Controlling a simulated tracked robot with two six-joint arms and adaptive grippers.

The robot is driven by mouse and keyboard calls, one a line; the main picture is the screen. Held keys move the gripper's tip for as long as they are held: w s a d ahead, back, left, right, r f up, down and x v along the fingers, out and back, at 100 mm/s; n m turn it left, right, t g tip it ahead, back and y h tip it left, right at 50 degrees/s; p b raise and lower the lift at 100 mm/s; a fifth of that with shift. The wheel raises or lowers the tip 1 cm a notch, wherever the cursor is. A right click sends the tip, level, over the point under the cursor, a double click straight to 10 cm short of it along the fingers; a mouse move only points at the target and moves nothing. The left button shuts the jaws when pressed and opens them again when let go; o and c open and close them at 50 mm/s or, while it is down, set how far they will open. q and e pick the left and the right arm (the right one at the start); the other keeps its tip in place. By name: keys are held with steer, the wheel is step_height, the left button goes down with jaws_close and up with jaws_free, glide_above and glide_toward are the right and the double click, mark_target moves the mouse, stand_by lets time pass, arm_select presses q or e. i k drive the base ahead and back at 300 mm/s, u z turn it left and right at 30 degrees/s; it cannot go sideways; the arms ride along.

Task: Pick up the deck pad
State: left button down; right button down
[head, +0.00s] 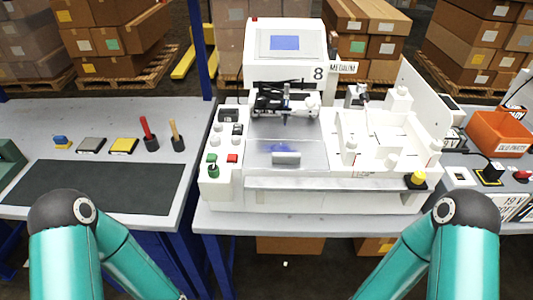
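I cannot tell for sure which thing is the deck pad. A small pale grey block (286,158) lies on the plotter's shiny metal deck (313,158), towards its front. On the left table are a grey flat pad-like piece (91,145) and a yellow-topped one (124,145), side by side behind a dark mat (92,187). The white plotter (222,186) stands on the middle table. My two teal arms show at the bottom left and bottom right. Both grippers are below the picture's edge, so their state is hidden.
A red-handled tool (146,132) and a wooden-handled tool (174,132) stand upright in dark holders. A small blue-topped piece (61,141) is at their left. A blue post (200,50) rises between the tables. An orange bin (499,133) is at right. The dark mat is bare.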

mark_target(62, 142)
steer(key=z, duration=1.45)
steer(key=i, duration=0.1)
steer(key=u, duration=2.9)
